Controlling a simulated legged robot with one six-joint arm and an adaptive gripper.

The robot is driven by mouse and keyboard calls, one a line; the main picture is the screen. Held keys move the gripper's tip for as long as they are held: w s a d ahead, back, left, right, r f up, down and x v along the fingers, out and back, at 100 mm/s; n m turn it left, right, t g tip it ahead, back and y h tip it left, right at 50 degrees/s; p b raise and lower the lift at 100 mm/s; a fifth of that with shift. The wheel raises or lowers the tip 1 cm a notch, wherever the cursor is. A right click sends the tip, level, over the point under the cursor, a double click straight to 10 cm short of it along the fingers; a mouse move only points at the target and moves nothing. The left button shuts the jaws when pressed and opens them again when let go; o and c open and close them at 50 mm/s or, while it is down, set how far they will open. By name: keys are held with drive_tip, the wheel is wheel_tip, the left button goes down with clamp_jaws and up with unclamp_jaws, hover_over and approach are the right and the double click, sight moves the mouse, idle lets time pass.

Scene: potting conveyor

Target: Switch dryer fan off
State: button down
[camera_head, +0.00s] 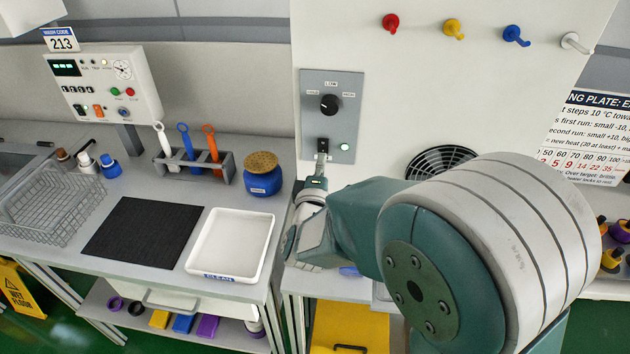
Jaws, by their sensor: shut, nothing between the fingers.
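A grey control panel (348,90) is fixed on the white upright wall. A round black fan grille (440,162) is in the wall to the right, partly hidden by my arm.
Left of my gripper, a bench holds a blue jar (263,180), a white tray (264,243), a black mat (145,232), a tool rack (221,172) and a wire basket (45,212). Another control box (105,85) stands behind. Coloured hooks (453,28) stick out of the wall above.

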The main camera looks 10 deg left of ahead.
sight(325, 143)
drive_tip(key=w, duration=0.2)
drive_tip(key=shift+w+r, duration=0.15)
drive_tip(key=shift+w, duration=0.15)
drive_tip(key=shift+w+a, duration=0.3)
drive_tip(key=shift+w, duration=0.15)
drive_tip(key=shift+d, duration=0.1)
drive_tip(key=shift+w+r, duration=0.15)
drive_tip(key=shift+d, duration=0.1)
